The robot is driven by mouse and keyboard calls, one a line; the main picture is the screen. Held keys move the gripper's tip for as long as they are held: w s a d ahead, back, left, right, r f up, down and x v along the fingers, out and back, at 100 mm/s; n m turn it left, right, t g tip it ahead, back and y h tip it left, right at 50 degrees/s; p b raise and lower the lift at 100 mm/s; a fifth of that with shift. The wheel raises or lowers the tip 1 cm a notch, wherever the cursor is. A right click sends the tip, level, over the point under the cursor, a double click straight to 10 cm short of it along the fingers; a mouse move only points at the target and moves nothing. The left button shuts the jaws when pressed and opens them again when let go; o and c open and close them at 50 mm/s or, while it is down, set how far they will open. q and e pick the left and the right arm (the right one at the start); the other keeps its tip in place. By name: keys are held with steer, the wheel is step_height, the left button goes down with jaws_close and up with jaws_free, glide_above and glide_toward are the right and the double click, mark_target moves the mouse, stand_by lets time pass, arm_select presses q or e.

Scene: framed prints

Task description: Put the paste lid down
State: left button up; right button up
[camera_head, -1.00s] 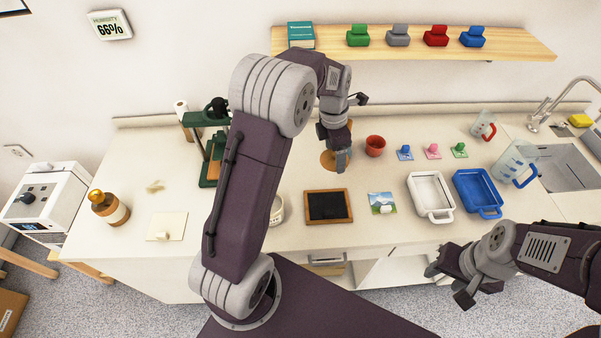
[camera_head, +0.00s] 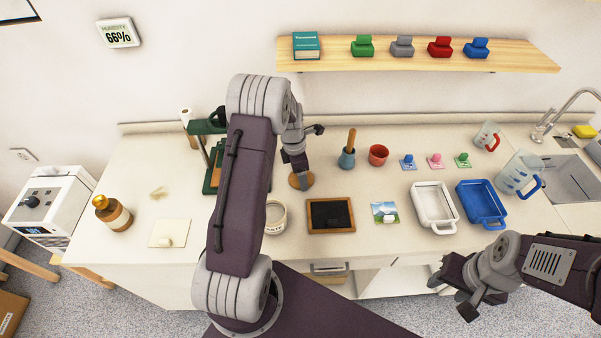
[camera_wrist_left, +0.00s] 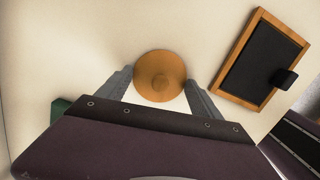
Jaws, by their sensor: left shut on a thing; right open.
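The paste lid is a round wooden disc with a small knob (camera_head: 294,181). It also shows between the fingers in the left wrist view (camera_wrist_left: 160,68). My left gripper (camera_head: 301,174) points down and is shut on the lid over the counter; I cannot tell whether the lid touches the surface. A round whitish pot (camera_head: 276,217), perhaps the paste pot, stands nearer the front edge and is partly hidden by my left arm. My right gripper (camera_head: 456,288) is open and empty, in front of the counter at the lower right.
A dark framed board (camera_head: 330,216) lies right of the pot. A blue-grey cup with a wooden handle (camera_head: 347,158) and a red pot (camera_head: 378,154) stand behind. A green press (camera_head: 205,127) is left. White (camera_head: 434,222) and blue (camera_head: 486,222) trays lie right.

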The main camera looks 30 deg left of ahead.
mark_target(296, 179)
arm_select(q)
steer(key=shift+f, duration=0.1)
steer(key=o, duration=1.3)
steer(key=shift+o, duration=0.2)
step_height(296, 179, up, 12)
steer(key=s+a, duration=0.1)
steer(key=s+d+f+m, duration=0.1)
steer(key=s+d+m, duration=0.5)
steer(key=m, duration=0.7)
steer(key=s+d+f+m, duration=0.1)
steer(key=s+d+m, duration=0.5)
steer(key=s+m, duration=0.5)
steer(key=shift+f+m+y+p, duration=0.3)
steer(key=shift+m+y, duration=0.1)
steer(key=shift+m, duration=0.7)
steer(key=shift+s+d, duration=0.15)
